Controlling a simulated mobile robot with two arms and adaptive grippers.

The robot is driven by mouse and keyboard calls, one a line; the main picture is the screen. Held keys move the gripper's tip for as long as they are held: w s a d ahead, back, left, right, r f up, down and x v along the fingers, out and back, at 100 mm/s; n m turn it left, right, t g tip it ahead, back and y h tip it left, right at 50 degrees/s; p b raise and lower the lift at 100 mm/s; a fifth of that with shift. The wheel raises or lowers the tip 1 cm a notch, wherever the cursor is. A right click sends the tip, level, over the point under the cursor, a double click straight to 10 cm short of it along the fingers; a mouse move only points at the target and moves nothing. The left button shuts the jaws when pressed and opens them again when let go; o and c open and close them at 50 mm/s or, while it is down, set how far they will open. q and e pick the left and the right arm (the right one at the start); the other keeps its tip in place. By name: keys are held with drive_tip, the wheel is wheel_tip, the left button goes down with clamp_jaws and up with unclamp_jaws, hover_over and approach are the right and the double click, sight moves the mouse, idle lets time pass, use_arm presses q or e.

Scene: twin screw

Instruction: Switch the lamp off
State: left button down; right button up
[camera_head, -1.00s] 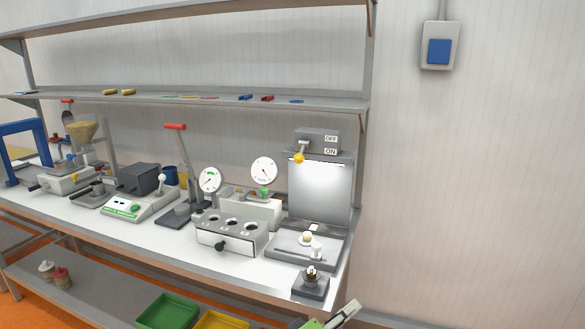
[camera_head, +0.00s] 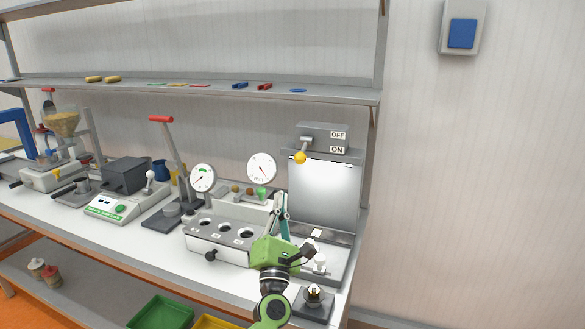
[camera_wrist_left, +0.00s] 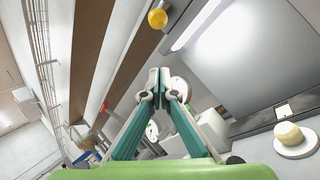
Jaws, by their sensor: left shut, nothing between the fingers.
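The lamp (camera_head: 322,188) stands at the right end of the bench, and its panel glows white; the glowing panel also shows in the left wrist view (camera_wrist_left: 235,50). On its grey switch box (camera_head: 318,130) a lever with a yellow knob (camera_head: 300,157) points down, on the side of the ON label (camera_head: 337,150); the OFF label (camera_head: 338,135) is above. My left gripper (camera_head: 280,198) is shut and empty, pointing up, below and left of the knob and apart from it. In the left wrist view the yellow knob (camera_wrist_left: 157,18) is beyond the fingertips (camera_wrist_left: 164,78). My right gripper is not in view.
A block with holes (camera_head: 222,238) and two dial gauges (camera_head: 262,168) stand left of the lamp. A red-handled press (camera_head: 163,121) is further left. A shelf (camera_head: 200,97) runs above. The wall to the right is clear apart from a blue switch (camera_head: 462,34).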

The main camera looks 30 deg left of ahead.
sight(303, 150)
use_arm(q)
drive_tip(key=w+a+r+p, duration=0.1)
drive_tip(key=w+r+p, duration=0.4)
drive_tip(key=w+r, duration=0.1)
drive_tip(key=shift+w, duration=0.6)
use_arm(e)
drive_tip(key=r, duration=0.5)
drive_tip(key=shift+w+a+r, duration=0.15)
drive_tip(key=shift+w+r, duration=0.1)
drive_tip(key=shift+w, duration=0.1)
use_arm(q)
drive_tip(key=shift+a, duration=0.1)
drive_tip(key=shift+s+r, duration=0.1)
drive_tip(key=shift+r, duration=0.05)
